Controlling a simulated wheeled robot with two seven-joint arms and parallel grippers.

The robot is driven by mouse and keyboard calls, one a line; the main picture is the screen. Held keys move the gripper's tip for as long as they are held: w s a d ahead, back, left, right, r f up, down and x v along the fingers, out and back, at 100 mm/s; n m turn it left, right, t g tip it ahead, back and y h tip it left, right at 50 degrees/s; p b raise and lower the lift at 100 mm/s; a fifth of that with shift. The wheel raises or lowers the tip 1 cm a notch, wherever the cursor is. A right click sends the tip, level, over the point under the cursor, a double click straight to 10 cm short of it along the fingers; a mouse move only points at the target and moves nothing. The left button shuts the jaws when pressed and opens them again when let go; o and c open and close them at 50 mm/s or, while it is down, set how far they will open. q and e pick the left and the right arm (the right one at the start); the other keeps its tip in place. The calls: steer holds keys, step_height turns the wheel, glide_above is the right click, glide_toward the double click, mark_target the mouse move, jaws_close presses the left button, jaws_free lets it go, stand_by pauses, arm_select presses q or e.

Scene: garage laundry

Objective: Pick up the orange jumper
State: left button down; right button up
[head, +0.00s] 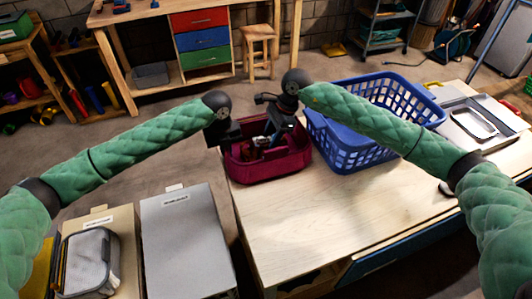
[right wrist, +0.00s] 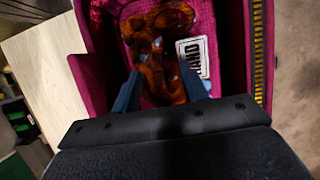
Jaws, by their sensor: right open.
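A glossy orange-brown bundle (right wrist: 158,50), which looks like the orange jumper, lies inside a magenta bin (right wrist: 84,80) in the right wrist view. My right gripper (right wrist: 161,88) is open, with its two bluish fingers pointing down into the bin on either side of the bundle's near part. I cannot tell whether they touch it. In the head view the right gripper (head: 268,138) is over the magenta bin (head: 270,170) and hides most of its contents. My left gripper (head: 222,134) is at the bin's left rim, dark and small; its jaws are unclear.
A blue laundry basket (head: 350,155) stands just right of the bin on the wooden table (head: 320,215). A grey tray (head: 478,122) is farther right. A grey-topped box (head: 180,235) stands left of the table. The table's front middle is clear. A white label (right wrist: 194,57) shows beside the bundle.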

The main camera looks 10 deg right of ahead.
steer(key=shift+x, duration=1.2)
jaws_close()
steer(key=shift+r, duration=0.15)
steer(key=shift+w+d+r, duration=0.1)
steer(key=shift+d+r, duration=0.05)
steer(key=shift+r, duration=0.4)
steer(key=d, duration=0.2)
steer(key=w+d, duration=0.1)
steer(key=shift+d+r, duration=0.35)
step_height(320, 180, up, 13)
steer(key=shift+s+a+r, duration=0.1)
steer(key=shift+r, duration=0.05)
